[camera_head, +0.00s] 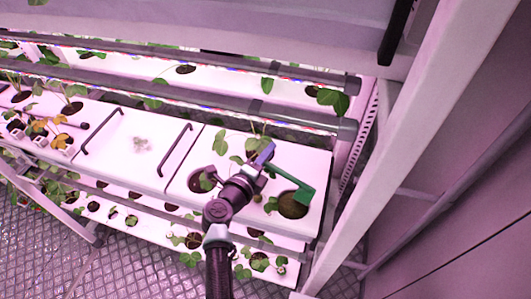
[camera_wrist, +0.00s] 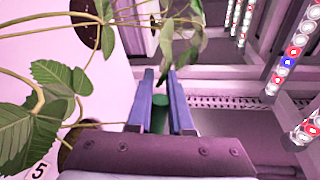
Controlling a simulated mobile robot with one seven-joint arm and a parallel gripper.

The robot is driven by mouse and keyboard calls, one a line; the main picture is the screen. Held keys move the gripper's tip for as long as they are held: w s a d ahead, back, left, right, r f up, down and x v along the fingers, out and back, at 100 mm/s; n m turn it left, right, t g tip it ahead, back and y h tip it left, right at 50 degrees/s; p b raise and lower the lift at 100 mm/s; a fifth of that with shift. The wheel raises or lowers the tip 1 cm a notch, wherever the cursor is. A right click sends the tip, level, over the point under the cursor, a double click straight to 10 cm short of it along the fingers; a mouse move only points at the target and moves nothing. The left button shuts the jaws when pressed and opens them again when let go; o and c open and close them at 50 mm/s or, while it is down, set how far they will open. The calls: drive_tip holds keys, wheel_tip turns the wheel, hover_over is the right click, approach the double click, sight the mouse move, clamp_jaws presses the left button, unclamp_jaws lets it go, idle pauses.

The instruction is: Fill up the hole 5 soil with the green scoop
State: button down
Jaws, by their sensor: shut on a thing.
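My gripper (camera_head: 265,160) is above the right part of the white rack panel (camera_head: 228,186), with its blue fingers shut on the green scoop (camera_head: 291,184). The scoop reaches right and down, its end over or beside a round soil-filled hole (camera_head: 293,206) near the panel's right end. Whether it touches the soil or carries any cannot be told. In the wrist view the green handle (camera_wrist: 159,114) sits between the two fingers (camera_wrist: 163,98). A label "5" (camera_wrist: 40,170) lies at lower left, near a dark hole partly hidden by leaves and my gripper.
Leafy plants (camera_wrist: 50,95) crowd the left of the wrist view, close to my gripper. Another hole (camera_head: 201,180) with a plant is left of my wrist. Rack rails (camera_head: 230,105) run behind, and a white post (camera_head: 400,150) stands at right. Black handles (camera_head: 176,150) rise from the panel.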

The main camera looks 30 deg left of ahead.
drive_tip(key=d+r+m+t+y+p, duration=0.1)
drive_tip(key=d+r+m+y+p, duration=0.2)
drive_tip(key=d+r+m, duration=0.6)
drive_tip(key=shift+w+d+r+m+t+p, duration=0.35)
drive_tip(key=shift+d+m+p, duration=0.85)
drive_tip(key=shift+d+m, duration=1.25)
drive_tip(key=shift+a, duration=0.15)
